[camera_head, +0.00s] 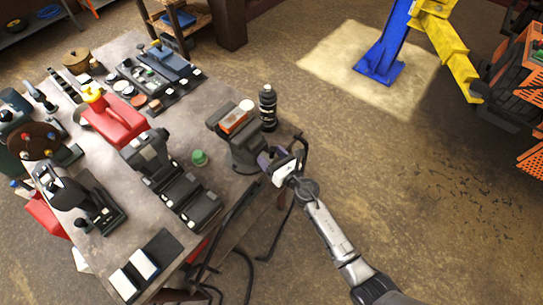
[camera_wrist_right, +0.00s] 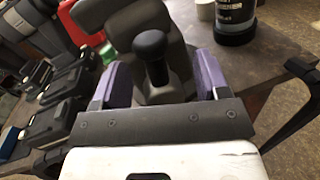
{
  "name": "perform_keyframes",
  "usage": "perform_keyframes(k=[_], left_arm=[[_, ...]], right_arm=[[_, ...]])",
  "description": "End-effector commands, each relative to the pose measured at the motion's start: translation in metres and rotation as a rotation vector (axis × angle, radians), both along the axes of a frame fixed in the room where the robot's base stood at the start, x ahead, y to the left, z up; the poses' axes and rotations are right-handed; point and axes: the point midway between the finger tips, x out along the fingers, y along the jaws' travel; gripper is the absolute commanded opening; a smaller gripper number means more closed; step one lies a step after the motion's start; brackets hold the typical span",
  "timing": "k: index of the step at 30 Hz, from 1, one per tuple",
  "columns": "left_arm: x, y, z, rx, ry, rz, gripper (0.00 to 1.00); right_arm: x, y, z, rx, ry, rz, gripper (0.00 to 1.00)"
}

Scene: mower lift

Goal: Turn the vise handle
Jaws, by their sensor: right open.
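The dark grey vise (camera_head: 243,150) stands at the right edge of the workbench, with a red-orange piece (camera_head: 233,120) on top. My right gripper (camera_head: 279,160) is at the vise's near right side. In the right wrist view the vise (camera_wrist_right: 115,18) fills the upper middle. Its handle, with a black rounded knob (camera_wrist_right: 150,45), lies between the two purple fingers of the right gripper (camera_wrist_right: 163,78). The fingers are open, with a gap visible on both sides of the handle. In the head view the handle is hidden behind the gripper. My left gripper is not in view.
A black bottle (camera_head: 268,108) and a white cup (camera_head: 246,105) stand just behind the vise. A red can (camera_head: 115,118), black cases (camera_head: 185,198) and a green object (camera_head: 199,158) crowd the workbench (camera_head: 210,88).

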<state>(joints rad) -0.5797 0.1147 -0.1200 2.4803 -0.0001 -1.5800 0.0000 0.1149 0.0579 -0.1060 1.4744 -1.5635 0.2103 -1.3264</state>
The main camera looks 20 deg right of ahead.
Motion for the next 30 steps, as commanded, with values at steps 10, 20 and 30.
perform_keyframes(k=[10, 20, 30], left_arm=[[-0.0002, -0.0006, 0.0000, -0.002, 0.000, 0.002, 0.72], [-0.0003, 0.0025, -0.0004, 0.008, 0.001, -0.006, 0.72], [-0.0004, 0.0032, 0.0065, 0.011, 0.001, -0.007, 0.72]], right_arm=[[0.0003, 0.0002, 0.0002, 0.001, 0.000, 0.000, 0.59], [0.0002, 0.0001, 0.0002, 0.001, 0.000, 0.000, 0.27], [0.0007, -0.0008, 0.0023, 0.037, 0.021, 0.001, 0.21]])
